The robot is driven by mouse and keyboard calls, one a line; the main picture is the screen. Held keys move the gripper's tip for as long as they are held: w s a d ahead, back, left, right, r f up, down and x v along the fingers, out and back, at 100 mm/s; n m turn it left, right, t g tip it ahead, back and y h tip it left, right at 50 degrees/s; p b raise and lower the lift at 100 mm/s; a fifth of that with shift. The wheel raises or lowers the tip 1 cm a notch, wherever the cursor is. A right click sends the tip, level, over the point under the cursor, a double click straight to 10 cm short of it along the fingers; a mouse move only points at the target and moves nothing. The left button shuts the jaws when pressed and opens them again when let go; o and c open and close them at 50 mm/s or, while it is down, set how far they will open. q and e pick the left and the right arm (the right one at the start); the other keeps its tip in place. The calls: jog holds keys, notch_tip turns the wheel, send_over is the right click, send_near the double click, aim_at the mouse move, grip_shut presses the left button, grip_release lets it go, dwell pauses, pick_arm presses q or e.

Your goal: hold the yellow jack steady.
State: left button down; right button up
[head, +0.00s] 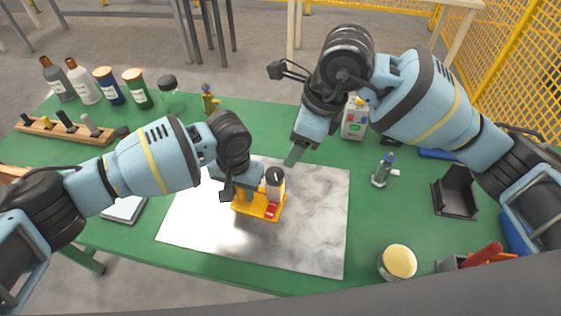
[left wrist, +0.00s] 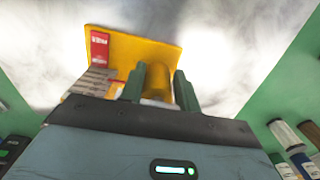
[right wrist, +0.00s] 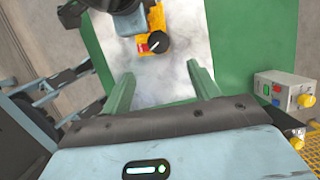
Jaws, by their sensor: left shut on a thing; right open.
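The yellow jack (head: 243,209) stands on the grey marbled sheet (head: 310,230), with a red label on its base and a pale block topped by a black knob (head: 274,176). My left gripper (left wrist: 159,84) is shut on the jack's yellow upright part, seen between its green fingers in the left wrist view; in the head view the wrist partly hides this grip. My right gripper (right wrist: 163,82) is open and empty, above the sheet's far edge and apart from the jack.
Bottles and jars (head: 108,88) and a wooden rack (head: 65,130) stand at the left. A brass fitting (head: 209,100) and a button box (head: 354,122) stand at the back. A small fitting (head: 383,172), black holder (head: 456,192) and lidded jar (head: 397,263) are at the right.

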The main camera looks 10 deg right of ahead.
aim_at(276, 173)
jog(key=shift+w+a+r+n+g, duration=0.1)
jog(key=shift+w+n+g, duration=0.8)
jog(key=shift+n, duration=1.35)
jog(key=shift+w+a+r+n+g, duration=0.1)
jog(key=shift+w+n+g, duration=0.75)
jog(key=shift+n, duration=1.35)
jog(key=shift+w+a+n+g, duration=0.1)
jog(key=shift+w+n+g, duration=0.75)
jog(key=shift+n, duration=1.4)
jog(key=shift+w, duration=0.2)
jog(key=x, duration=1.2)
jog(key=shift+w+f, duration=0.1)
jog(key=shift+w, duration=0.15)
jog(key=c, duration=1)
jog(key=shift+d, duration=0.1)
